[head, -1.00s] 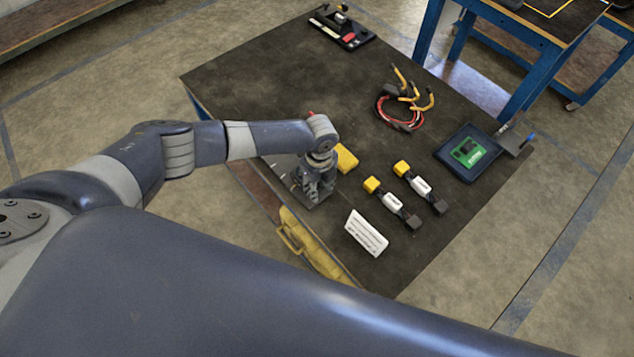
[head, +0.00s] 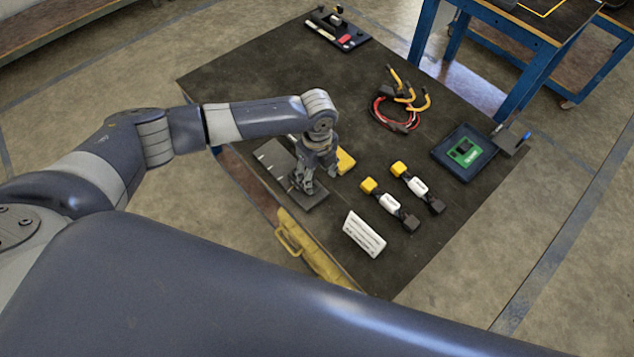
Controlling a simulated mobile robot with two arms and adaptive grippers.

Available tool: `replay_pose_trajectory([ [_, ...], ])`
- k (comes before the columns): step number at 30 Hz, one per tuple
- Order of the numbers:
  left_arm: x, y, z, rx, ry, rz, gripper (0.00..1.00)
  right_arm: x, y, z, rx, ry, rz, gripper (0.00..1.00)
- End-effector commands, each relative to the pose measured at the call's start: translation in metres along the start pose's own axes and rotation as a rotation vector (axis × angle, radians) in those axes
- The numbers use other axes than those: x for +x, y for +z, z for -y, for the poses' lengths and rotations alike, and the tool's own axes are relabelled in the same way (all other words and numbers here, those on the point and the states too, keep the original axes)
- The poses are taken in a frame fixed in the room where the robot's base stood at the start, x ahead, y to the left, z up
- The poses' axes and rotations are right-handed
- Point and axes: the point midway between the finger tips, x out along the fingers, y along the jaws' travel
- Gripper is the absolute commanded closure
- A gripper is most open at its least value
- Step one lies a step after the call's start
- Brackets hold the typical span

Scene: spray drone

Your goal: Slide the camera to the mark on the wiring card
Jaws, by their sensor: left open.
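A white card with lines of dark print (head: 365,234), which I take to be the wiring card, stands tilted near the table's front edge; I cannot make out a mark on it. A dark flat plate (head: 274,160) with short white marks lies at the table's left edge. My left gripper (head: 319,181) is open and points down over the right part of this plate. I cannot pick out the camera; the gripper may hide it. A yellow block (head: 345,160) is partly hidden just behind the gripper. My right gripper is not in view.
Two yellow-ended connectors (head: 390,202) (head: 417,185) lie right of the card. Beyond are a red and yellow wire bundle (head: 397,112), a dark tray (head: 482,164) with a green board, and a black tool holder (head: 338,30). The table's (head: 285,75) far left area is clear.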

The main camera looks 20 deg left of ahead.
Motion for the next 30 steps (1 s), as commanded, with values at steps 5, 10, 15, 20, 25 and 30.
replay_pose_trajectory([
  [5,-0.029,-0.001,0.0,0.0,-0.001,-0.001,0.44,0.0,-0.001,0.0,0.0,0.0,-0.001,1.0],
  [10,-0.04,0.0,0.0,0.0,0.0,0.0,0.44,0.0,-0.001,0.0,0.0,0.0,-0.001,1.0],
  [15,-0.041,0.0,0.0,0.0,0.001,0.0,0.44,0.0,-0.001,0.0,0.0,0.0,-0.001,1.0],
  [20,-0.041,-0.001,0.0,0.0,0.0,0.0,0.44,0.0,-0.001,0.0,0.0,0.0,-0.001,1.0],
  [25,-0.041,-0.001,0.0,0.0,0.0,-0.001,0.44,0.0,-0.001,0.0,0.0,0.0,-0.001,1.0],
  [30,-0.036,-0.016,-0.002,-0.009,-0.007,-0.02,0.44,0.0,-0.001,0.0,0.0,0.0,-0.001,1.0],
])
